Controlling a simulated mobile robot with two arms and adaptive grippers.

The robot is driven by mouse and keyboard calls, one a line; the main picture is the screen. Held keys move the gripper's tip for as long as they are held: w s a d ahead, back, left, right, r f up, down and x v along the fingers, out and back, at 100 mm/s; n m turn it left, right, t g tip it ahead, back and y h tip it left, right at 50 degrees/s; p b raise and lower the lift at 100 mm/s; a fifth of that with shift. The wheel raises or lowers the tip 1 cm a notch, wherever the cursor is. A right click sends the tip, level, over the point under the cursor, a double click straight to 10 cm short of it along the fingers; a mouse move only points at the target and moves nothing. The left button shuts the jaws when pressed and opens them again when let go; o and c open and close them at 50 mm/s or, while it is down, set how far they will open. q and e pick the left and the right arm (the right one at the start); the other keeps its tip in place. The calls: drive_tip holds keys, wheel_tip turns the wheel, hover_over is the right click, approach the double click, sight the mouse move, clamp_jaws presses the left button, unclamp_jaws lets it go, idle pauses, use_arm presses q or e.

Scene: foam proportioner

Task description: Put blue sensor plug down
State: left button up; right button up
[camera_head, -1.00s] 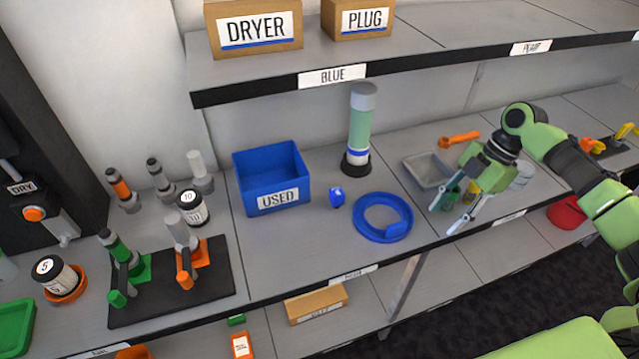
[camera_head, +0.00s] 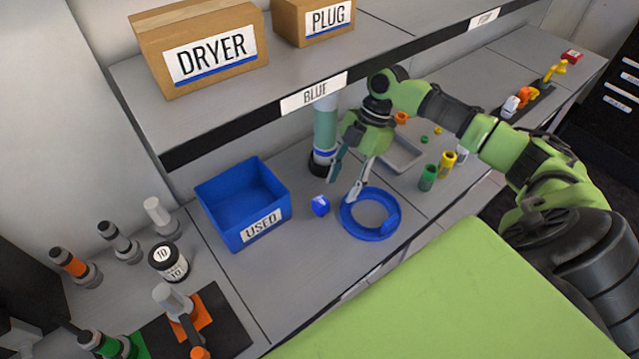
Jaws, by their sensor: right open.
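A small blue piece (camera_head: 320,205), which looks like the blue sensor plug, rests on the grey bench (camera_head: 290,290) between the blue USED bin (camera_head: 215,215) and the blue ring-shaped holder (camera_head: 352,222). My right gripper (camera_head: 341,193) is open with its fingers pointing down, just right of the blue piece and over the back left of the ring. Nothing shows between its fingers. Whether the fingers touch the ring or bench I cannot tell. My left gripper is out of view.
A green cylinder (camera_head: 325,130) on a black base stands behind my right gripper. A shelf (camera_head: 230,125) with DRYER (camera_head: 205,50) and PLUG (camera_head: 312,20) boxes overhangs the back. A grey tray (camera_head: 404,155) and small green and yellow jars are at right.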

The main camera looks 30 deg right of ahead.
sight(323, 199)
drive_tip(key=a+p, duration=0.1)
drive_tip(key=a, duration=0.2)
drive_tip(key=shift+a+r, duration=0.1)
drive_tip(key=shift+a, duration=0.05)
drive_tip(key=shift+s+a+p, duration=0.1)
drive_tip(key=shift+a+p, duration=0.45)
drive_tip(key=shift+a, duration=0.2)
drive_tip(key=shift+p+x, duration=0.55)
drive_tip(key=shift+x, duration=0.6)
drive_tip(key=shift+a+f, duration=0.25)
drive_tip(key=shift+f, duration=0.3)
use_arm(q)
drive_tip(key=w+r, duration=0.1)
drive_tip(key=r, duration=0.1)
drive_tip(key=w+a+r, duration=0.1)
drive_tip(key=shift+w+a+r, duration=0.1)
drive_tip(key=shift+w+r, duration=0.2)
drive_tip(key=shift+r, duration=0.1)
use_arm(e)
clamp_jaws()
